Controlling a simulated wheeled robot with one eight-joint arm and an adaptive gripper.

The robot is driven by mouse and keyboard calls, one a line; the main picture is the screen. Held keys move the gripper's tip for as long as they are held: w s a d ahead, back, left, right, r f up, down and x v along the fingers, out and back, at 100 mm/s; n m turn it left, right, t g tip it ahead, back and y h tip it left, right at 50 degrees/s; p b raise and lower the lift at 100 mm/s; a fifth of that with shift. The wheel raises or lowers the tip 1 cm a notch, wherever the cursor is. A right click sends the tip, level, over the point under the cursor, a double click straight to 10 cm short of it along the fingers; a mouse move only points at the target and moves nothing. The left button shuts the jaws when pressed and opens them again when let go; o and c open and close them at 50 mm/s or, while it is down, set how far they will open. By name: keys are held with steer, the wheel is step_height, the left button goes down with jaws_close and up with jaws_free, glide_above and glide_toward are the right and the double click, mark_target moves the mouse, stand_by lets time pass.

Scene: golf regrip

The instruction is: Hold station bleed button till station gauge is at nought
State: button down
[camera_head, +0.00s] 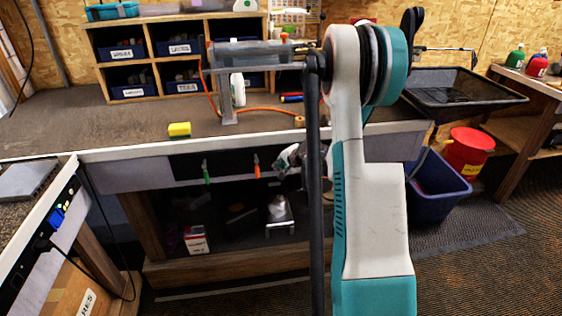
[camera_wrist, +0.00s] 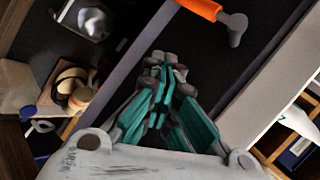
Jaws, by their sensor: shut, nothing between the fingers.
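The station looks to be the grey cylinder (camera_head: 250,53) on an upright stand on the workbench, with an orange hose (camera_head: 262,109) running from it. I cannot make out its bleed button or gauge; my arm covers the area right of the cylinder. My gripper (camera_head: 288,160) is partly hidden behind my arm, in front of the bench's front edge and below the station. In the wrist view my gripper (camera_wrist: 167,72) has its teal fingers together, shut and empty, over a dark background.
An orange-handled tool (camera_head: 256,166) and a green-handled tool (camera_head: 206,172) hang on the bench front. The orange one also shows in the wrist view (camera_wrist: 200,8). A yellow sponge (camera_head: 179,130) lies on the bench. Labelled bins (camera_head: 122,53) stand behind. A blue bin (camera_head: 437,187) stands right.

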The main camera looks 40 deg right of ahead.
steer(key=shift+s, duration=0.1)
stand_by(0.3)
steer(key=shift+s+a, duration=0.5)
steer(key=shift+s, duration=0.2)
steer(key=shift+s+a, duration=0.45)
steer(key=shift+s, duration=0.25)
steer(key=shift+s+a, duration=0.4)
steer(key=shift+s, duration=0.35)
steer(key=shift+s+a, duration=0.45)
steer(key=shift+s, duration=0.25)
